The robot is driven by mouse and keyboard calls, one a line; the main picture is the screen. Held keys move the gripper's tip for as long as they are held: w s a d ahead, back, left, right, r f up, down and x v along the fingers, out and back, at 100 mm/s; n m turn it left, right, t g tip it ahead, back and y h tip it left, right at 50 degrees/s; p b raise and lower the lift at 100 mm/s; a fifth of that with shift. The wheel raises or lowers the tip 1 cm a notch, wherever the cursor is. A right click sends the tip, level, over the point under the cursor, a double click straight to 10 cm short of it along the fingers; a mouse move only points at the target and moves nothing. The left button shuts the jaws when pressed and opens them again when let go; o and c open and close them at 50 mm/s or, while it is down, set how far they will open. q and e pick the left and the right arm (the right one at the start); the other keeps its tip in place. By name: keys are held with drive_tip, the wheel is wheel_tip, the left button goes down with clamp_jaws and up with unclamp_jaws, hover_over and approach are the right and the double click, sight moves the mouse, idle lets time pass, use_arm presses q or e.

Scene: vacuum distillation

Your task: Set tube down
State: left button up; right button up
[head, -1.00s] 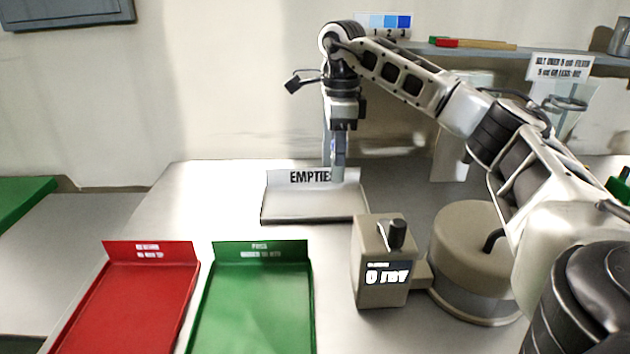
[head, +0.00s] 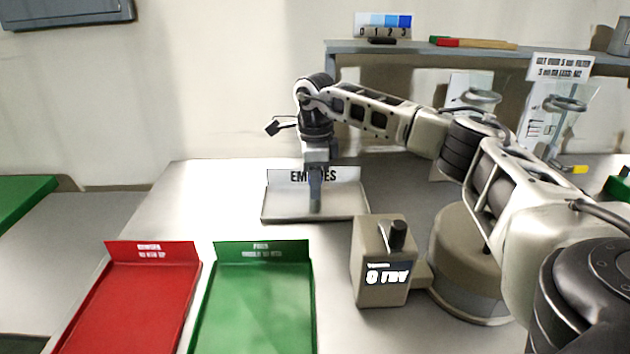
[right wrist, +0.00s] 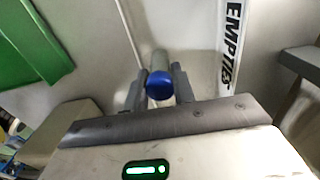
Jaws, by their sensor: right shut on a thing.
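My right gripper (head: 315,190) is over the grey EMPTIES tray (head: 285,212), in front of its label plate. In the right wrist view the gripper (right wrist: 160,85) is shut on a tube with a blue cap (right wrist: 162,88); the cap faces the camera and a pale tube body extends beyond it. In the head view the tube is largely hidden by the fingers, and I cannot tell whether its lower end touches the tray. The EMPTIES label also shows in the right wrist view (right wrist: 232,45). My left gripper is not in view.
A red tray (head: 130,300) and a green tray (head: 255,305) lie at the front left. A beige box with a display and knob (head: 383,270) and a round beige device (head: 465,265) stand right of the EMPTIES tray. A shelf (head: 460,52) runs behind.

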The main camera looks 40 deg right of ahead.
drive_tip(key=shift+f, duration=0.15)
drive_tip(key=o, duration=1)
drive_tip(key=shift+c, duration=0.2)
wheel_tip(320, 180, up, 12)
drive_tip(key=shift+r, duration=0.2)
